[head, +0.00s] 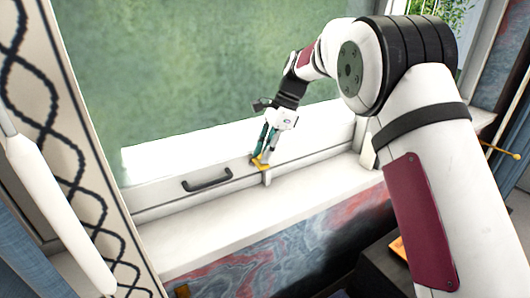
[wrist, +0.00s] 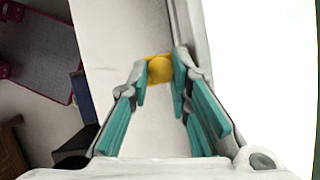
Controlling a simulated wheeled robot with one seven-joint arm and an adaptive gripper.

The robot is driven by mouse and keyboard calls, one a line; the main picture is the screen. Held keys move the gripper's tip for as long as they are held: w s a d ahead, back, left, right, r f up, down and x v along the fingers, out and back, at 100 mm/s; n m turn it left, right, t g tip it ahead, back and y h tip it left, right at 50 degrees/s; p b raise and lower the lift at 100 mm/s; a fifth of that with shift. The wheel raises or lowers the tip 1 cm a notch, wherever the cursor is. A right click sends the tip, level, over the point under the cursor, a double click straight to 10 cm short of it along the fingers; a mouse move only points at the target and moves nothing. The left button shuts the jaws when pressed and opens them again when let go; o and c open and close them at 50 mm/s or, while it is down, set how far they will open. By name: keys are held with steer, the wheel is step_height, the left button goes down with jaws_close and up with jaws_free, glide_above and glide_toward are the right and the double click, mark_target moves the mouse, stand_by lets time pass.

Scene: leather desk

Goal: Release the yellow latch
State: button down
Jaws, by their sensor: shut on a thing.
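The yellow latch (head: 260,163) sits at the bottom rail of the window, just right of the dark handle. My gripper (head: 262,155) reaches down to it from above, with its teal-padded fingers at the latch. In the wrist view, the yellow latch (wrist: 160,69) shows a rounded knob between the two fingertips of my gripper (wrist: 160,75). The fingers are shut on it, one on each side. The latch's lower parts are partly hidden by the fingers in the head view.
A dark handle (head: 207,180) is fixed on the window frame left of the latch. A white sill (head: 225,222) runs below, clear of objects. A patterned curtain (head: 85,150) hangs at the left. A window pane (head: 190,70) is behind my gripper.

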steer(key=c, duration=1.5)
jaws_free()
steer(key=shift+a, duration=0.15)
steer(key=shift+o, duration=0.2)
steer(key=shift+s+p, duration=0.15)
steer(key=shift+p, duration=0.15)
